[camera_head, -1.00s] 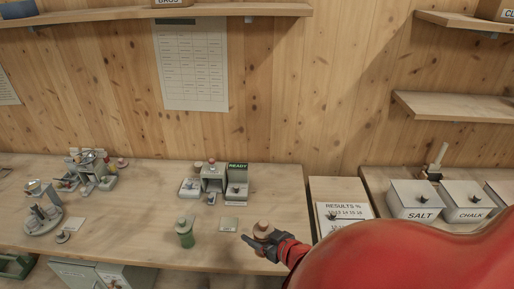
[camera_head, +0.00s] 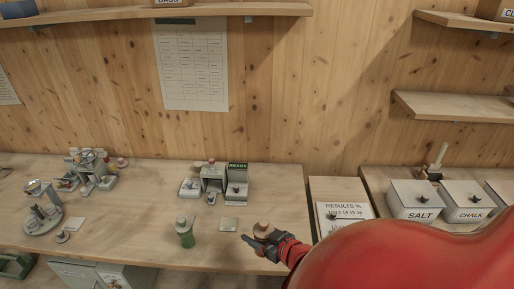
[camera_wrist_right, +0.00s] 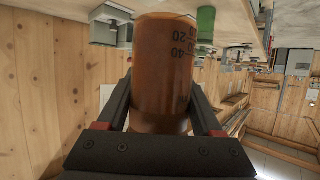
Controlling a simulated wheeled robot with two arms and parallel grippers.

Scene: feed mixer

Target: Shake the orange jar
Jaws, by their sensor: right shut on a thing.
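The orange jar (camera_wrist_right: 162,65) fills the middle of the right wrist view. It is an orange-brown cylinder with dark graduation marks and numbers such as 40 and 20. My right gripper (camera_head: 262,240) is shut on it, one finger on each side. In the head view, the jar's tan top (camera_head: 263,229) shows at the gripper, in front of the table's right part. The red right arm hides much of the lower right. My left gripper is not in view.
A green jar (camera_head: 185,233) with a grey lid stands on the table (camera_head: 130,215), left of my gripper. A device reading READY (camera_head: 237,180) stands behind. SALT (camera_head: 414,200) and CHALK (camera_head: 468,202) bins are at right.

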